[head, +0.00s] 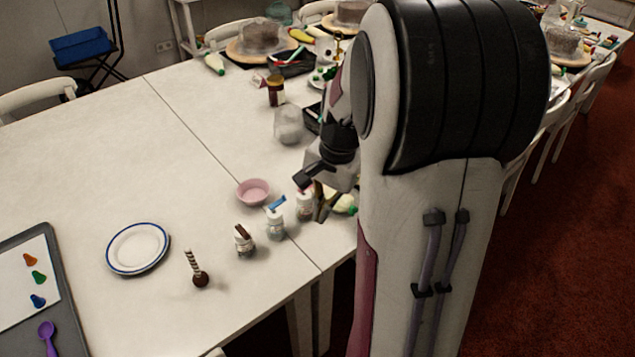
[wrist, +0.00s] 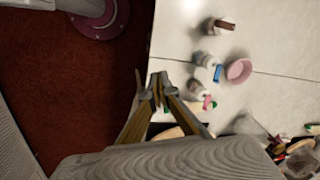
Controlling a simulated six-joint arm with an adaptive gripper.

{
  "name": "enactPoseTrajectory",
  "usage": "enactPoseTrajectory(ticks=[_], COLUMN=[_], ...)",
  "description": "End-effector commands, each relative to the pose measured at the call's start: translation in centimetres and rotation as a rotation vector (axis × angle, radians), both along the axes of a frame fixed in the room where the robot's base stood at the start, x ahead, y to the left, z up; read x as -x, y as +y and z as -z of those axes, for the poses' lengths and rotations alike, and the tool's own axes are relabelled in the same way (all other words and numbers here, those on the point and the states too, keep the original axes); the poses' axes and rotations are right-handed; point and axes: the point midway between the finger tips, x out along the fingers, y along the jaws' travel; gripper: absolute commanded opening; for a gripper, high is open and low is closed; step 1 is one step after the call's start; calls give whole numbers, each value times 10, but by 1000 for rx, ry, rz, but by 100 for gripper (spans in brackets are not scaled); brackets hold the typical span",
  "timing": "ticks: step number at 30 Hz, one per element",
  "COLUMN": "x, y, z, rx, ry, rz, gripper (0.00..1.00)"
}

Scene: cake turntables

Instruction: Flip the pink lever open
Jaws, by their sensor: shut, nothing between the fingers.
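The pink lever (wrist: 208,103) sits on top of a small white jar (wrist: 197,90) in the wrist view. In the head view that jar (head: 304,208) is the right-hand one of three in a row, and its lever is partly hidden by my gripper. My gripper (wrist: 158,86) is shut and empty, with its fingertips to the left of the pink-lever jar in the wrist view. In the head view my gripper (head: 321,214) is just right of that jar; I cannot tell whether it touches. How far the lever is raised is too small to tell.
A jar with a blue lever (head: 276,204) and one with a brown lever (head: 243,231) stand to the left. A pink bowl (head: 253,192) is behind them. A white plate (head: 138,248) lies farther left. The table's front edge is close to my gripper.

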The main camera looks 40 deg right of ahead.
Motion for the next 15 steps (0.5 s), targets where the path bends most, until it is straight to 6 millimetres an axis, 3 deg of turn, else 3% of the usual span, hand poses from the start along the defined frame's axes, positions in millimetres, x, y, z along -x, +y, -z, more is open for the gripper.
enactPoseTrajectory(ticks=[15], x=[-33], y=[-49], z=[22], rx=[-89], ry=[-23], rz=[662], gripper=[0])
